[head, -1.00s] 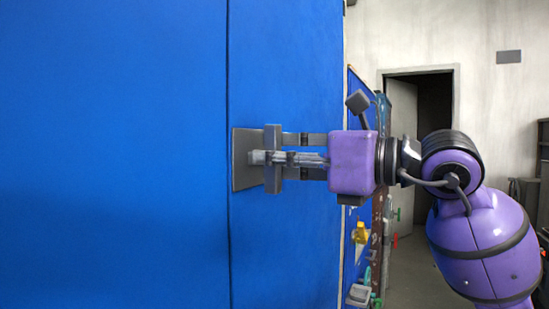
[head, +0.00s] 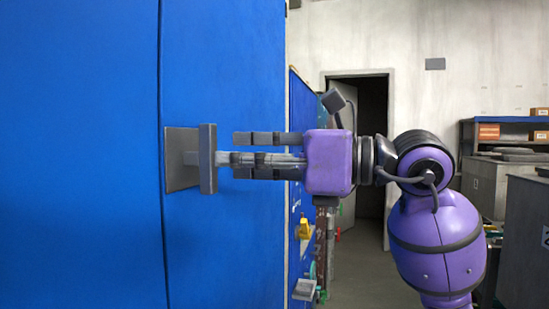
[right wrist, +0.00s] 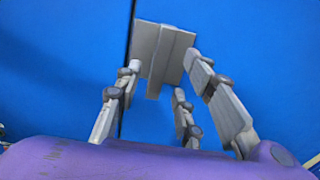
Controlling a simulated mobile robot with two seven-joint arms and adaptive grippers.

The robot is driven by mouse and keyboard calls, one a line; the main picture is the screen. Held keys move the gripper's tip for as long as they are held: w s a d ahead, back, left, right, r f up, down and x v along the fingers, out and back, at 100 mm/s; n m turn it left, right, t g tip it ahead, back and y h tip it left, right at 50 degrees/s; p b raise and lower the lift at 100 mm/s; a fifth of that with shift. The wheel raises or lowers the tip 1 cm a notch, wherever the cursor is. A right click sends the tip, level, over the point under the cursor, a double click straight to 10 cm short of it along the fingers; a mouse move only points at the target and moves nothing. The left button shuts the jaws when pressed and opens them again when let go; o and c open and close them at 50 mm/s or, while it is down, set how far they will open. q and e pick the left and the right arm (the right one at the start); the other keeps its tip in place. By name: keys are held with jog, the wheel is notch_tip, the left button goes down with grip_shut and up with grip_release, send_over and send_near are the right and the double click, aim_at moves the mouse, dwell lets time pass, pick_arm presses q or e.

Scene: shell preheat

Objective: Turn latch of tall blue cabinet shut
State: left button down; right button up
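The tall blue cabinet (head: 80,160) fills the left of the head view, with a dark vertical seam between its door panels. Its grey latch has a square plate (head: 180,175) beside the seam and a bar handle (head: 208,158) standing upright. The right wrist view shows the plate (right wrist: 178,50) and handle (right wrist: 154,75) ahead of the fingers. My right gripper (head: 235,156) is just right of the handle, level with it. In the right wrist view its fingers (right wrist: 160,85) are spread apart with nothing clamped between them. My left gripper is not in view.
Right of the cabinet is a blue panel with hanging tools, including a yellow item (head: 304,229). An open doorway (head: 371,140) is behind. A grey cabinet (head: 523,240) and shelves with boxes (head: 489,131) stand at the far right. Floor shows between them.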

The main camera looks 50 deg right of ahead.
jog(key=v, duration=0.6)
jog(key=shift+s, duration=0.15)
dwell(0.4)
